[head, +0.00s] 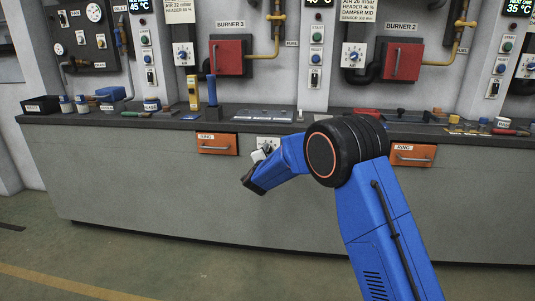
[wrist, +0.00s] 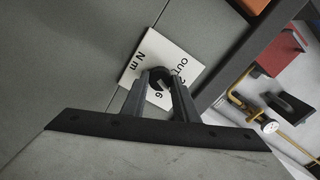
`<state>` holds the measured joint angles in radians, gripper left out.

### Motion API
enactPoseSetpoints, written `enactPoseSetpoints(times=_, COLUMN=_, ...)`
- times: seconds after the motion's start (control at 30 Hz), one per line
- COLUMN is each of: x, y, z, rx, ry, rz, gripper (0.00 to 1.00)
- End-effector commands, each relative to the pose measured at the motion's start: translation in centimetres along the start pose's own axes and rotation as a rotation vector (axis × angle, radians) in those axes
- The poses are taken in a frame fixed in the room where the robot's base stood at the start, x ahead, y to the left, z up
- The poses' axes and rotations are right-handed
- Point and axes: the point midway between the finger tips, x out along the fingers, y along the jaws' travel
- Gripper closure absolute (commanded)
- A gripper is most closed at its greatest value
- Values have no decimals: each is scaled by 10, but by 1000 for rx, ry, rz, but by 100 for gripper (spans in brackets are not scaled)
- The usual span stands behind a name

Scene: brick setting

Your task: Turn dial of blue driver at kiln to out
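A white plate (head: 268,143) is on the front of the grey bench, between two orange drawers. In the wrist view the plate (wrist: 187,66) is tilted and reads "out", "N m" and numbers. A dark round dial (wrist: 158,73) stands at its middle. My gripper (wrist: 160,80) has one finger on each side of the dial, the tips seeming to touch it. In the head view my gripper (head: 262,154) is close to the plate and partly hides it. The dial's pointer cannot be made out. A tall blue upright tool (head: 212,90) stands on the bench above, left of the plate.
Orange drawers (head: 217,144) and (head: 413,154) flank the plate. The bench top (head: 170,120) carries boxes, a yellow device (head: 193,93) and small tools. Red burner boxes (head: 231,57) and switches are on the wall behind. The floor in front is clear.

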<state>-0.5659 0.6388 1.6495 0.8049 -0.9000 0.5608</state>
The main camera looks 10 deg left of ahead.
Motion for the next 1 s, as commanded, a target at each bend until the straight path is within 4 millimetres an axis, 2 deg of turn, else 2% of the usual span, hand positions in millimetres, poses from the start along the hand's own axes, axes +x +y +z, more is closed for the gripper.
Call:
enactPoseSetpoints(times=0.27, x=0, y=1, z=0, rx=-32, ry=0, rz=1, gripper=95)
enactPoseSetpoints(times=0.47, x=0, y=1, z=0, rx=-132, ry=0, rz=1, gripper=95)
enactPoseSetpoints(times=1.0, x=0, y=0, z=1, rx=-622, ry=-1, rz=2, gripper=95)
